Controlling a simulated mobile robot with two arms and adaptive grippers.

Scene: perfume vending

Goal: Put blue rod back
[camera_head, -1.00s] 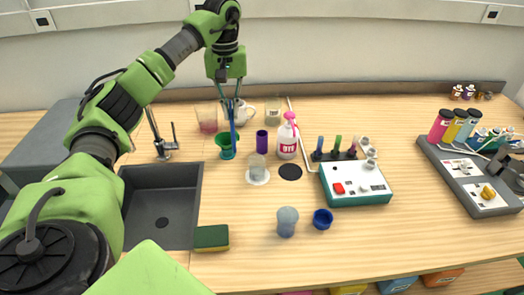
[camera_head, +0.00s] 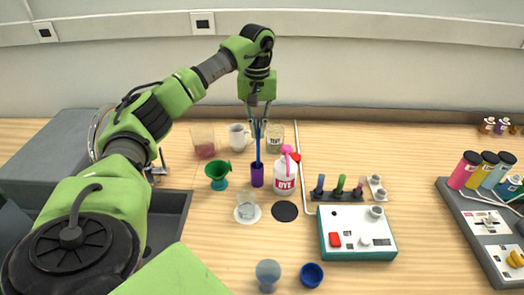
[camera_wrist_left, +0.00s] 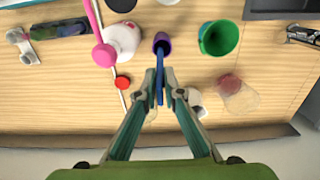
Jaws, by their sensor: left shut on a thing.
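My left gripper (camera_head: 259,128) is shut on the upper part of a thin blue rod (camera_head: 258,150) and holds it nearly upright. The rod's lower end is at the mouth of a small purple cup (camera_head: 257,178). In the left wrist view, the rod (camera_wrist_left: 160,72) runs from the fingertips (camera_wrist_left: 160,88) to the purple cup's opening (camera_wrist_left: 162,42). The tip seems to be at or just inside the rim; how deep I cannot tell. My right gripper is not in view.
A glass (camera_head: 247,208) stands in front, a mug (camera_head: 238,138) and a beaker (camera_head: 275,140) behind.

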